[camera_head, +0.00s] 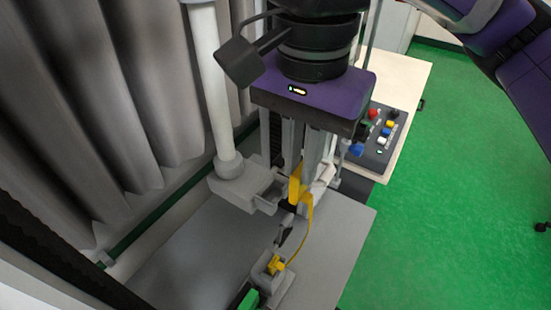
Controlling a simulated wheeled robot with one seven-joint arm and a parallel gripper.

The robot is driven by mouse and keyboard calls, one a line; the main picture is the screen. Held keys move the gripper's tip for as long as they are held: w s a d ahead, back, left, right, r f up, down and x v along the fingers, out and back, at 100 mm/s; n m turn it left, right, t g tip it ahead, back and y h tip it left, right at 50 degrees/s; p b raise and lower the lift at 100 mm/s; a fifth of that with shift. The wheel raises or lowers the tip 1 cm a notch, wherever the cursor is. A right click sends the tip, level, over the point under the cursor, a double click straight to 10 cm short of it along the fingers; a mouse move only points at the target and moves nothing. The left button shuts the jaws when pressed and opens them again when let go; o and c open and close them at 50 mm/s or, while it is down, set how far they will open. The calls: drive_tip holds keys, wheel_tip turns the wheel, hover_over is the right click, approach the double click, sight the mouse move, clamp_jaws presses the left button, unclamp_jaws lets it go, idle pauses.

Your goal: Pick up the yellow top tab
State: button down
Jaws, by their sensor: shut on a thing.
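The yellow top tab (297,186) is in the middle of the head view, at the lower end of my gripper (306,182). My gripper reaches down from above, and its fingers are shut on the yellow tab. A thin yellow strap (308,225) curves from the tab down to a yellow lower piece (276,265) on a small grey block (268,283). The fingertips and part of the tab are partly hidden by each other. A dark piece (285,235) hangs just below the tab.
A grey bracket (240,190) on a white vertical post (213,90) stands close left of my gripper. A control box with coloured buttons (383,133) sits on a pale table at the right. Grey curtains (110,80) hang at the left. Green floor (450,200) is open at the right.

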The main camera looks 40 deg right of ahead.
drive_tip(key=s+d+b, duration=0.4)
drive_tip(key=s+b, duration=0.1)
drive_tip(key=s, duration=0.8)
drive_tip(key=shift+d+b, duration=0.15)
drive_tip(key=shift+b, duration=0.25)
